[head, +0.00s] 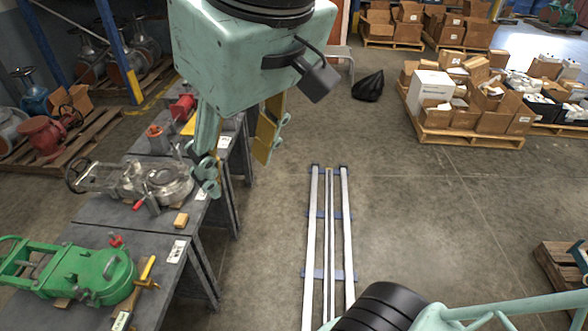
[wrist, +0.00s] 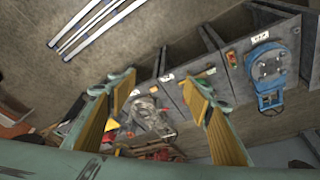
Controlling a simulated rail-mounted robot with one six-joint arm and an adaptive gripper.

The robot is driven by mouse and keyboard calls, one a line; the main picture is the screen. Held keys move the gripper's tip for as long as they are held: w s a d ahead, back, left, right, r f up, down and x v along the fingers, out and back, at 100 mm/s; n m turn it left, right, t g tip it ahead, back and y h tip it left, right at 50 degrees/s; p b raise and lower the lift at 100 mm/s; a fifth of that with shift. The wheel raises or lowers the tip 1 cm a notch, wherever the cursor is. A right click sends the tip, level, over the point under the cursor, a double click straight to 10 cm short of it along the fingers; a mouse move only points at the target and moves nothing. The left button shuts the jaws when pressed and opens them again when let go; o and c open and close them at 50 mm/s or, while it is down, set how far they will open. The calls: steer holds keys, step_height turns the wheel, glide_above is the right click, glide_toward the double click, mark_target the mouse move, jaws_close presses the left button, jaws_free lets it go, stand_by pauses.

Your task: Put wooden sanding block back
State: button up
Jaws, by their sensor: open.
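A small tan block (head: 181,220), which looks like the wooden sanding block, lies on the grey bench (head: 150,232) near its front edge, beside a silver machine part. My gripper (head: 235,172) is open, with its two fingers spread and nothing seen between them. In the head view it hangs high in front of the bench, apart from the block. In the wrist view my gripper (wrist: 158,84) also shows open, with the bench well beyond the fingers. The block is too small there to make out surely.
The silver machine part (head: 160,185) with a handwheel and a green machine (head: 75,272) stand on the benches. A yellow-handled tool (head: 147,272) lies by the green one. White rails (head: 329,240) run along the floor. Boxes on a pallet (head: 470,136) stand at right; open floor lies between.

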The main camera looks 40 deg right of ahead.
steer(key=s, duration=0.1)
steer(key=s+f, duration=0.1)
steer(key=s, duration=0.2)
steer(key=shift+s+a+f, duration=0.1)
steer(key=shift+s+f, duration=0.25)
steer(key=shift+w+a, duration=0.1)
